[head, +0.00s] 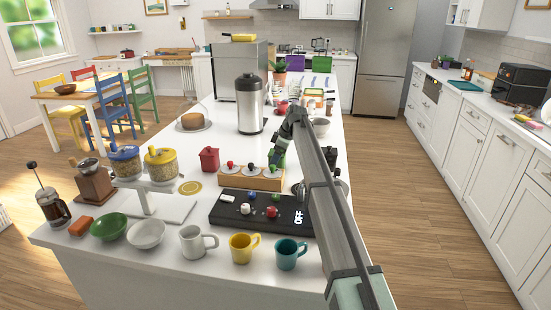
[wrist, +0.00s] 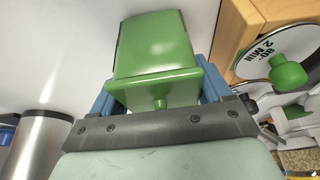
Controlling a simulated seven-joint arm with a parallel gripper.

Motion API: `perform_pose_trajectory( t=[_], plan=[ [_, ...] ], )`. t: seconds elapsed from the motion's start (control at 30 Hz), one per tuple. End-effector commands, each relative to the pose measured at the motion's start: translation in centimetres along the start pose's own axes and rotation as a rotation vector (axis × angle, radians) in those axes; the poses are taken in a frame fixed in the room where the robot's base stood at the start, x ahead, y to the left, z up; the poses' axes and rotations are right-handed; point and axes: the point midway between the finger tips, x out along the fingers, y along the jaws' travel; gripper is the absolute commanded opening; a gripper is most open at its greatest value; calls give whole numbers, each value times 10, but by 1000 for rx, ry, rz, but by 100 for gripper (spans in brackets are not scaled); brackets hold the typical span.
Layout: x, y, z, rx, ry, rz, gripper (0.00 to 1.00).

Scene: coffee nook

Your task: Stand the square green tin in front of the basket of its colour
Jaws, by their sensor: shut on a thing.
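The square green tin (wrist: 157,48) is between the blue fingers of my gripper (wrist: 160,90) in the wrist view, its lid and small knob towards the camera. In the head view my gripper (head: 281,146) is shut on the green tin (head: 277,156), just above or behind the wooden rack; I cannot tell if the tin touches the counter. A green basket (head: 321,64) and a purple basket (head: 295,62) show far back, small, beyond the plant. The fingertips are partly hidden by the tin.
The wooden rack (head: 251,181) with several round knobbed dials is close to my gripper. A red tin (head: 209,159) stands left of it. A steel flask (head: 250,105), a plant (head: 279,76) and a crowd of small items stand farther back. Mugs and a black panel (head: 262,211) are in front.

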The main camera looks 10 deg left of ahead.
Motion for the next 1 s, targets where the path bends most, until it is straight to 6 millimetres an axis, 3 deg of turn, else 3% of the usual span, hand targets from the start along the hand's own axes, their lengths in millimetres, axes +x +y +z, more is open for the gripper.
perform_pose_trajectory(
  t=[0.07,0.1,0.33,0.67,1.0],
  plan=[
    [2,0,1,0,0,0,40],
    [2,0,1,0,0,0,79],
    [2,0,1,0,0,0,100],
    [-3,0,0,0,0,0,100],
    [-57,0,-1,-1,1,1,100]
  ],
)
